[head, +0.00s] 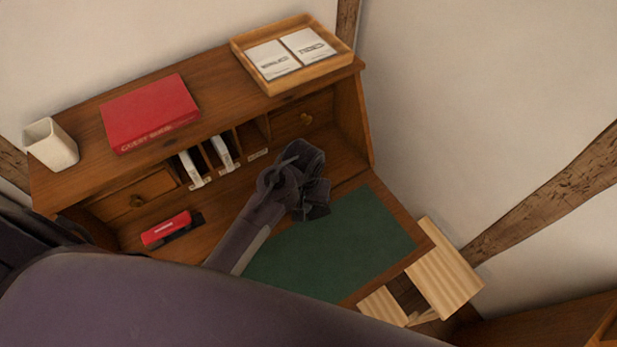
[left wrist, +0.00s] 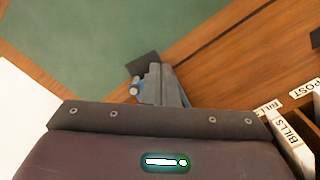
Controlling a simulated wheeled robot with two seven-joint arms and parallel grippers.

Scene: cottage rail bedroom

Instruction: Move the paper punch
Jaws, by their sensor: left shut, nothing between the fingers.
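A small red office tool with a black base (head: 168,229) lies on the desk at the left, in front of the left drawer. It may be the paper punch, but its shape does not settle this. My left gripper (head: 314,203) is shut and empty. It is above the back edge of the green mat, well to the right of the red tool. In the left wrist view my shut fingers (left wrist: 158,82) show against the wood and the mat's edge. The red tool is outside that view. My right gripper is not in view.
The desk's green mat (head: 340,250) is largely clear. Pigeonholes with labelled papers (head: 222,152) stand behind it. The upper shelf holds a white cup (head: 50,146), a red book (head: 148,108) and a wooden tray (head: 286,88). A pale wooden chair (head: 445,272) is at the right.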

